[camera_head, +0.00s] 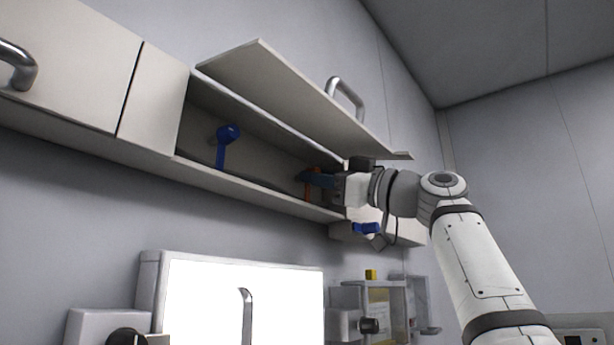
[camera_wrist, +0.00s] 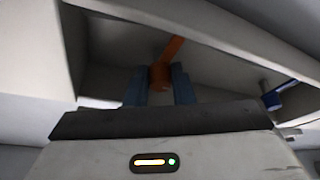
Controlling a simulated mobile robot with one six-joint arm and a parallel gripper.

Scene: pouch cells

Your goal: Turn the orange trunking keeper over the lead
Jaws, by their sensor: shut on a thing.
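The orange keeper (camera_head: 308,187) is inside the open wall trunking, near its right end, partly hidden by my gripper. In the wrist view the orange keeper (camera_wrist: 164,66) shows as a round hub between the fingers with an arm slanting up to the right. My gripper (camera_wrist: 160,84) is shut on the hub, one blue-grey finger on each side. In the head view my gripper (camera_head: 312,179) reaches into the trunking from the right. A dark lead (camera_head: 200,160) seems to run along the back of the trunking; whether the orange arm crosses it cannot be told.
A blue keeper (camera_head: 226,140) stands in the trunking to the left; a blue piece also shows at the right of the wrist view (camera_wrist: 278,95). The raised trunking lid (camera_head: 290,90) with its handle hangs just above my wrist. A blue-handled part (camera_head: 366,228) is below it.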

